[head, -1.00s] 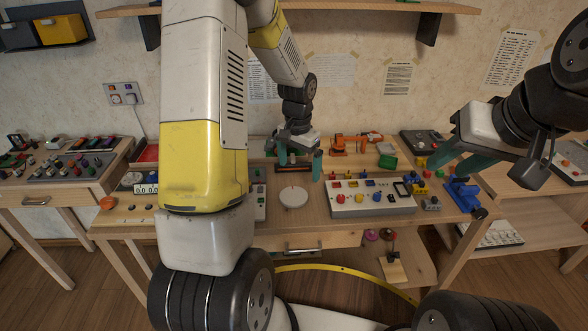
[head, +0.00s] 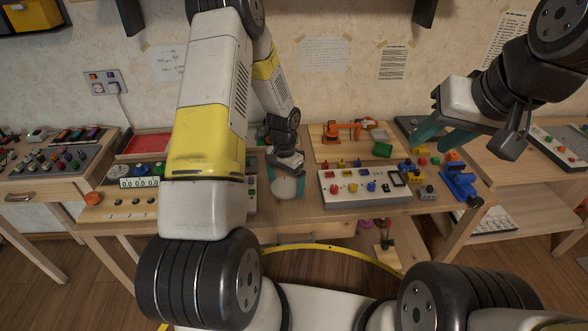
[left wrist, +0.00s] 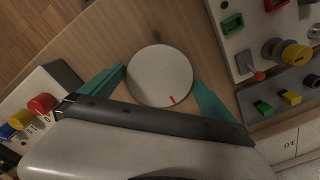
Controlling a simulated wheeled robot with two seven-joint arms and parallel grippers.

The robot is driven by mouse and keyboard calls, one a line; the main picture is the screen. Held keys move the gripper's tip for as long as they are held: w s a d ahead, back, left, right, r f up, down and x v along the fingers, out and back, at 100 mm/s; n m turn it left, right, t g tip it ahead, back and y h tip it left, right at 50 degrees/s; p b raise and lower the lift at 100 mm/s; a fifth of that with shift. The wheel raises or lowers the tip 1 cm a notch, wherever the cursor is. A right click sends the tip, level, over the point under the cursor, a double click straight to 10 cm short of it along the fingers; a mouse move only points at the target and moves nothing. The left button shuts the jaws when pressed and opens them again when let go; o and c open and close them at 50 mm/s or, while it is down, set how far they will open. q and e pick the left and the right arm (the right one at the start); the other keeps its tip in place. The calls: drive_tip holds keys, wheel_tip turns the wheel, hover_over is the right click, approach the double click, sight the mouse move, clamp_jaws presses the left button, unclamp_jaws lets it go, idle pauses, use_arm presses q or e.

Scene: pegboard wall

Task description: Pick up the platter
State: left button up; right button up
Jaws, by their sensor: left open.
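The platter (head: 287,188) is a round whitish disc lying on the wooden workbench. In the left wrist view the platter (left wrist: 160,76) shows nearly whole, with a short red mark near its lower rim. My left gripper (head: 286,179) is over the platter, pointing down. In the left wrist view its teal fingers (left wrist: 158,88) are open, one on each side of the platter; I cannot tell whether they touch it. My right gripper (head: 438,131) is up at the right, away from the platter, with its teal fingers apart and nothing between them.
A panel with coloured knobs (head: 362,187) stands close to the right of the platter. Another control panel (head: 251,188) is close on its left, partly behind my arm. An orange toy arm (head: 341,131) and green block (head: 382,149) are behind. Bare bench lies before the platter.

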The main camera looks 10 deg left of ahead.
use_arm(q)
drive_tip(key=c, duration=1.1)
drive_tip(key=shift+r, duration=0.1)
